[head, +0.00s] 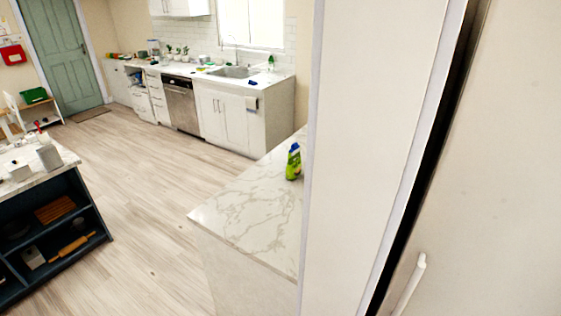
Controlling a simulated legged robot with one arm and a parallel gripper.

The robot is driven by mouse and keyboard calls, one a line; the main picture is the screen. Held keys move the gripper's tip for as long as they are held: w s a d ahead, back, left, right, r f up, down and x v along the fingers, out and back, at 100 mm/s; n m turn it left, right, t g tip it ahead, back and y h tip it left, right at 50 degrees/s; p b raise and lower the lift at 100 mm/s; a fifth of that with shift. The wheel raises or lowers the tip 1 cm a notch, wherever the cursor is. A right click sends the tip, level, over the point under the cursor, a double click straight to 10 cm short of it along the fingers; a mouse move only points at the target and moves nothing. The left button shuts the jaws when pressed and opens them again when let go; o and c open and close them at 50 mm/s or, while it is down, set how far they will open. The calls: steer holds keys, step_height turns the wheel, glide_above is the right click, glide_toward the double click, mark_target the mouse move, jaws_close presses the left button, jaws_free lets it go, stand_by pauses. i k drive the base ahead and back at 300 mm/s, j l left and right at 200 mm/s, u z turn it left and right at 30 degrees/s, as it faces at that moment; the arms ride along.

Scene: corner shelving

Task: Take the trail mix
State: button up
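The marble counter (245,210) is otherwise clear. A tall white cabinet panel (375,130) with a handle (410,285) beside it fills the right. A dark blue island (50,235) stands at left. The wood floor (150,195) between is free. A sink counter (225,115) lines the back.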

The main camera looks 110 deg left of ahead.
mark_target(293, 169)
steer(key=u, duration=3.45)
steer(key=i+j+z, duration=0.2)
steer(key=i+j, duration=0.15)
steer(key=i+j+z, duration=0.25)
steer(key=j, duration=0.25)
steer(key=i+j+z, duration=0.2)
steer(key=j, duration=0.35)
steer(key=i+j+z, duration=0.25)
steer(key=j, duration=0.3)
steer(key=i+j+z, duration=0.2)
steer(key=j, duration=0.4)
steer(key=i+j+z, duration=0.2)
steer(key=j, duration=0.4)
steer(key=j+z, duration=0.25)
steer(key=j, duration=0.35)
steer(key=j+z, duration=0.2)
steer(key=j, duration=0.45)
steer(key=i, duration=0.05)
